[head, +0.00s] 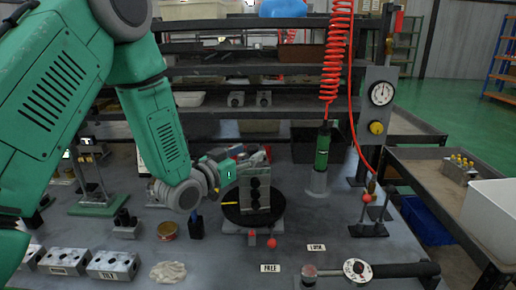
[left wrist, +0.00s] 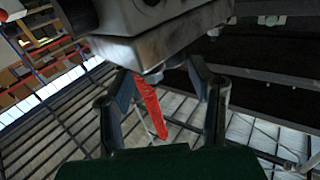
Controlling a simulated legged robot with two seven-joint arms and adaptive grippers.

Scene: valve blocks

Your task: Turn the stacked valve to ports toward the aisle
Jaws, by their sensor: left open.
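The stacked valve (head: 249,196) is a grey metal block standing upright on a black round turntable (head: 232,214). Its dark round ports face the front of the bench, toward me. My left gripper (head: 240,158) is open at the valve's upper back; the valve and wrist partly hide its fingers. In the left wrist view, the open fingers (left wrist: 165,90) stand on either side of a red strip (left wrist: 150,105), below a grey metal body (left wrist: 150,48). I cannot tell whether the fingers touch anything. My right gripper is not in view.
A green tool (head: 322,147) hangs on a red coiled hose to the right. A gauge post (head: 376,120) stands at the right.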

